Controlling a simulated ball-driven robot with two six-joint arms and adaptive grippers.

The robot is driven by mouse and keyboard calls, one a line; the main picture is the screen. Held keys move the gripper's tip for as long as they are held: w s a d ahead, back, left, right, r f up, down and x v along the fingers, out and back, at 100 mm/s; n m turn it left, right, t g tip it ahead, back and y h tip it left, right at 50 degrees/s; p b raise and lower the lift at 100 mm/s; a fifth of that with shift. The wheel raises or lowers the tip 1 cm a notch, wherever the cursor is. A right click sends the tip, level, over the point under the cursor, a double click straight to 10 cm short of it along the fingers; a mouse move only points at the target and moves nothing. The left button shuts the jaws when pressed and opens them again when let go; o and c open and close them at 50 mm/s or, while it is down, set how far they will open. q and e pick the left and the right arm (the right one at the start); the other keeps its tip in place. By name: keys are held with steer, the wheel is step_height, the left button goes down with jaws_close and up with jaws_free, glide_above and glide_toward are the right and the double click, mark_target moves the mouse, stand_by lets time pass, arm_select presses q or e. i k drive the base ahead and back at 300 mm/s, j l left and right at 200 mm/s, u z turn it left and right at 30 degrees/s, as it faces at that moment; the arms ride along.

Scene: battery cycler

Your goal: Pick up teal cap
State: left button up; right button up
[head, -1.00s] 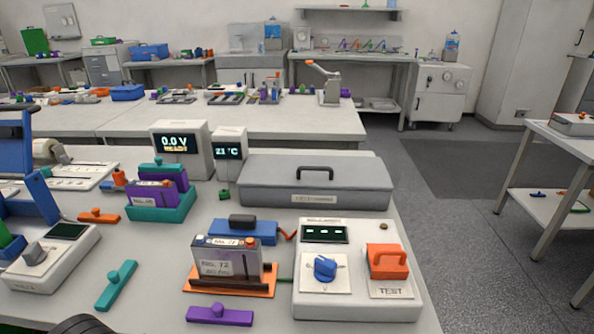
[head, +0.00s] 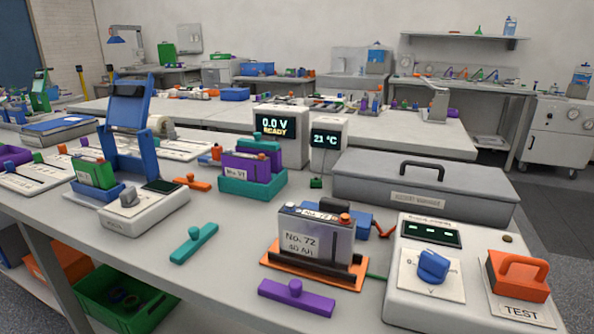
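The teal cap (head: 194,243) is a flat teal bar with a small round knob on top. It lies on the pale bench near its front edge, left of the No. 72 battery (head: 314,240) and apart from other things. Neither of my grippers shows in the head view, so their state is hidden.
A purple cap (head: 296,297) and the orange battery tray (head: 330,273) are right of the teal cap. An orange cap (head: 192,183) lies behind it. A grey-white device with a dial (head: 143,210) stands to its left. Bare bench surrounds the teal cap.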

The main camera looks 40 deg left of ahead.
mark_target(199, 236)
steer(key=u, duration=1.35)
